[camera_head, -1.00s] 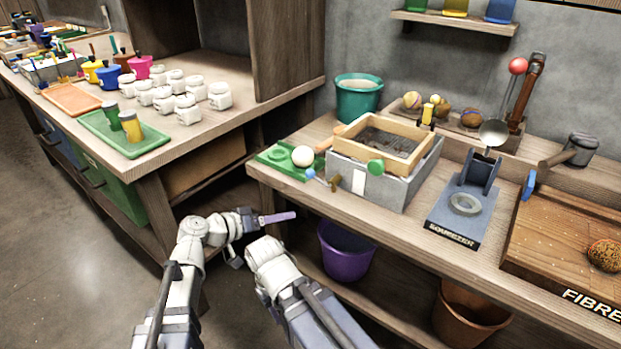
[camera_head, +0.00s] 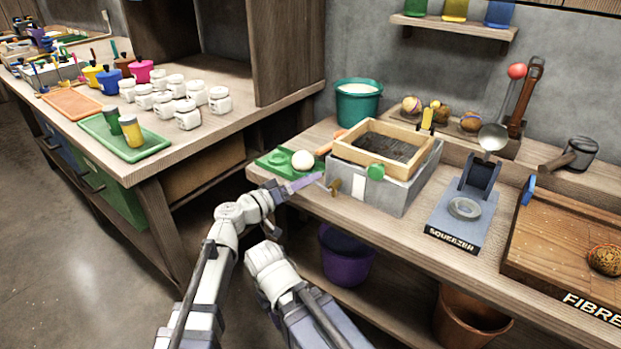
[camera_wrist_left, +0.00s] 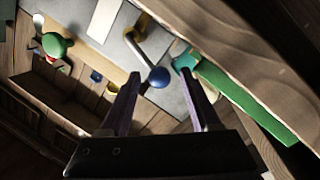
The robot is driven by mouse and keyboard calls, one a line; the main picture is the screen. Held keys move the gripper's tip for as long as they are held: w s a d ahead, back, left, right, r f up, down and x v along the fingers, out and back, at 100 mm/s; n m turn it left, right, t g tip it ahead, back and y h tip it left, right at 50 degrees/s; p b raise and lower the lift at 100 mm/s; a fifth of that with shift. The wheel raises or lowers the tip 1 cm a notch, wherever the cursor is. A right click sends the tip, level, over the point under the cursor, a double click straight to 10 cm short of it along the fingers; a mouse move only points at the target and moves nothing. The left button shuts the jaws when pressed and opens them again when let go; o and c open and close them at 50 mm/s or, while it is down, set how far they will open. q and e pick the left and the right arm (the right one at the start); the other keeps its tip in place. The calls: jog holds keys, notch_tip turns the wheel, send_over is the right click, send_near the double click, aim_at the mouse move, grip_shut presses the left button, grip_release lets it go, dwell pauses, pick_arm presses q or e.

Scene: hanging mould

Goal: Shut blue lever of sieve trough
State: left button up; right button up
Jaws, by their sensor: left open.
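The sieve trough (camera_head: 405,185) is a grey box with a wooden-framed sieve (camera_head: 385,142) on top, on the right-hand bench. A brass fitting (camera_head: 334,187) shows on its front. The lever's blue ball end shows in the left wrist view as a blue knob (camera_wrist_left: 159,77) on a metal arm (camera_wrist_left: 145,40). In the head view my left gripper (camera_head: 312,180) hides it. My left gripper is open in front of the trough, and in the left wrist view the knob appears between its fingertips (camera_wrist_left: 160,73). I cannot tell whether they touch it. My right gripper is not visible.
A green tray (camera_head: 275,165) with a white ball (camera_head: 302,160) is left of the trough. A green knob (camera_head: 376,172) sticks out in front. The squeezer (camera_head: 452,235) stands to the right. A purple bucket (camera_head: 345,262) is below the bench.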

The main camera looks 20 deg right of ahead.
pick_arm(q)
jog(key=shift+x, duration=0.95)
grip_shut()
dwell(0.8)
